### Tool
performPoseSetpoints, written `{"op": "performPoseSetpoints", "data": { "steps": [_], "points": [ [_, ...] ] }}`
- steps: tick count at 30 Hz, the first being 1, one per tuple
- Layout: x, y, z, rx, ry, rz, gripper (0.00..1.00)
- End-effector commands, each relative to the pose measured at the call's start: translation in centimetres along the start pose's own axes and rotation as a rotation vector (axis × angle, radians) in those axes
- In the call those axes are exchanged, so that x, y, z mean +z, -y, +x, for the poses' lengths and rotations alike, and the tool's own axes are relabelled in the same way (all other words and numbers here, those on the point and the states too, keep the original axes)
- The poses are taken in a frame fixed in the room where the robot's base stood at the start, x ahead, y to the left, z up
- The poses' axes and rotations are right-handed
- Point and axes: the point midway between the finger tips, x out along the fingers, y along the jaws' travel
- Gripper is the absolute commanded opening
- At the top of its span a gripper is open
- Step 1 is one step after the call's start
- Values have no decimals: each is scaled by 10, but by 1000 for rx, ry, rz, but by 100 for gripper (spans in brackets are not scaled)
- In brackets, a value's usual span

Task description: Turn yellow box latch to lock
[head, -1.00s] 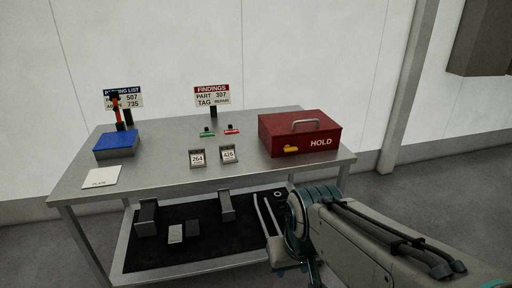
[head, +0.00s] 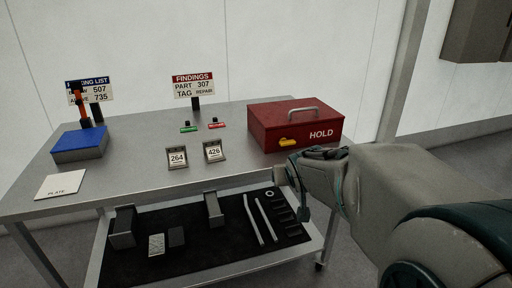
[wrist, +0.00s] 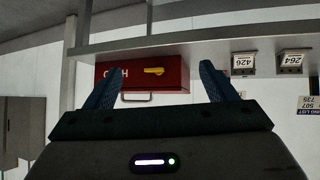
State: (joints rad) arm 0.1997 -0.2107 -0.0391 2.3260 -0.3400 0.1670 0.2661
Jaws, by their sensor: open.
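A red box marked HOLD (head: 298,128) sits at the right end of the grey table. Its yellow latch (head: 289,142) lies roughly level on the front face, left of the lettering. In the wrist view, which appears upside down, the red box (wrist: 172,78) and yellow latch (wrist: 154,71) show between my fingers. My gripper (wrist: 158,82) is open and empty, facing the box front, with the latch apart from both fingers. In the head view my arm reaches in from the right, just below the box's front, and the fingertips are hard to make out.
On the table (head: 120,165) are tags 264 (head: 177,158) and 426 (head: 214,151), a blue box (head: 80,145) and a white plate card (head: 60,187). A findings sign (head: 194,86) stands behind. A lower shelf (head: 190,250) holds metal parts.

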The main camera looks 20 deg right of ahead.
Motion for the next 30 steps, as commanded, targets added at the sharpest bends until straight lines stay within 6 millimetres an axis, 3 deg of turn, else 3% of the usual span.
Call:
{"op": "performPoseSetpoints", "data": {
  "steps": [1,3,9,12,15,22,30],
  "points": [
    [2,-12,33,10,-71,11,78],
    [-12,-24,60,5,-182,15,78],
    [-36,-51,123,-77,-462,7,78],
    [-38,-59,144,-142,-564,-2,78],
    [-37,-64,157,-205,-636,-10,78],
    [-37,-66,167,-284,-707,-17,78],
    [-60,-56,193,-290,-710,-19,78]
  ]
}}
